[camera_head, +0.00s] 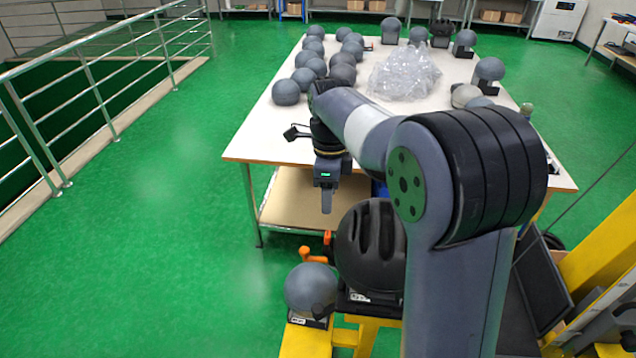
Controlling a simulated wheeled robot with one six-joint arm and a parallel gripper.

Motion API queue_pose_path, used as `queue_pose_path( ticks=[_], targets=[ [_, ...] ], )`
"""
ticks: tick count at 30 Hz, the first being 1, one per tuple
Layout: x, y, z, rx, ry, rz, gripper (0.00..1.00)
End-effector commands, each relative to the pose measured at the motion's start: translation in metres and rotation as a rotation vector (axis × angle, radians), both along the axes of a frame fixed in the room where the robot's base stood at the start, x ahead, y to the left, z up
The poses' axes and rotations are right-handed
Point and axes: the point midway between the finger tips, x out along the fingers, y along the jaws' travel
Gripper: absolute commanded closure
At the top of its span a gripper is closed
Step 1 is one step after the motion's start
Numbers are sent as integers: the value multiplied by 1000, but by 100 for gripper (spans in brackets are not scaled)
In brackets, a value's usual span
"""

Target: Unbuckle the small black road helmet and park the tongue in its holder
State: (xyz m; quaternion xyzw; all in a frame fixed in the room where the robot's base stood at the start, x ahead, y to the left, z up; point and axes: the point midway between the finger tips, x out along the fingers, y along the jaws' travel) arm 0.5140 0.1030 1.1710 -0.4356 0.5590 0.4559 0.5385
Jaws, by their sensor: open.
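A black helmet (366,245) with long vents sits in front of me above a yellow frame (300,343). My arm covers its right side. Its strap, buckle and tongue are not visible, and I cannot make out a holder for the tongue. My gripper (327,208) points down, above and to the left of the helmet, apart from it. Its fingers show edge-on and it looks empty; it is open.
A grey ball-shaped headform (311,288) stands left of the helmet, beside an orange handle (314,255). Behind is a white table (262,140) with several grey headforms and clear plastic wrap (404,72). Yellow structure (590,265) stands at right. Green floor at left is clear up to a railing (75,110).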

Motion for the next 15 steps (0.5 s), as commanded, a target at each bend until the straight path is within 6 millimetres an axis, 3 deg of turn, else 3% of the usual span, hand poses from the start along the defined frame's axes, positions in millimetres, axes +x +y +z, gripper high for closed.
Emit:
queue_pose_path(
  ticks=[8, 15],
  targets=[
    [-1, 0, -19, 0, 0, 0, 55],
    [-2, 0, -47, 0, 0, 1, 55]
  ],
)
